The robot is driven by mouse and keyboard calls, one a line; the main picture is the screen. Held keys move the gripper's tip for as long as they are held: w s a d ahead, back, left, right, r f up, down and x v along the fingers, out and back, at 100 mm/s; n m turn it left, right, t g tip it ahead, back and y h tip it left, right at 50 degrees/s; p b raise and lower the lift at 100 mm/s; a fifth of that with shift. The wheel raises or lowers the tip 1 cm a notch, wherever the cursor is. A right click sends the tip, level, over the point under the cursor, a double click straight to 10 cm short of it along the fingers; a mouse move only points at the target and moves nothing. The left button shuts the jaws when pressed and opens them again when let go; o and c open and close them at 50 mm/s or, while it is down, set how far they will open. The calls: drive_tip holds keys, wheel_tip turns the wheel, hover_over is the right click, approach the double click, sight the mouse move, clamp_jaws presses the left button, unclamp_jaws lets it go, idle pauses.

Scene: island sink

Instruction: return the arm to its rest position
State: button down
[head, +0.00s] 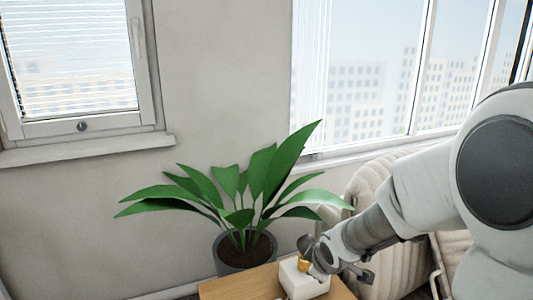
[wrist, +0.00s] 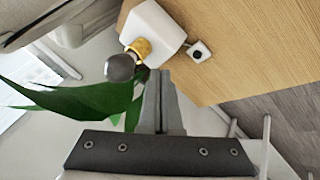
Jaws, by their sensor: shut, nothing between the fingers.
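My gripper (head: 320,271) reaches in from the right in the head view, over the wooden table's near corner and close to a small lamp. In the wrist view the fingers of my gripper (wrist: 160,75) are together and hold nothing. The lamp has a white block base (wrist: 157,30), a gold socket (wrist: 141,47) and a grey round bulb (wrist: 119,67). It stands just beyond the fingertips in the wrist view; I cannot tell if they touch. In the head view my gripper partly covers the lamp's white base (head: 300,284).
The wooden table (head: 235,288) also carries a small white square piece with a dark dot (wrist: 199,52). A potted plant (head: 245,252) with wide leaves stands behind the table. A padded pale seat or radiator-like form (head: 375,185) is beside my arm. Windows and walls lie behind.

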drive_tip(key=s+d+r+m+g, duration=0.1)
drive_tip(key=s+r+m, duration=0.6)
drive_tip(key=s, duration=0.5)
drive_tip(key=s+d+r+m, duration=0.1)
drive_tip(key=s+r+m, duration=0.4)
drive_tip(key=s+r, duration=0.55)
wheel_tip(320, 180, up, 19)
drive_tip(key=s+p, duration=0.1)
drive_tip(key=p, duration=2.1)
drive_tip(key=shift+d+n+h, duration=0.25)
drive_tip(key=shift+n+h, duration=0.05)
drive_tip(key=shift+h, duration=0.1)
drive_tip(key=shift+s+f, duration=0.1)
drive_tip(key=shift+s, duration=0.05)
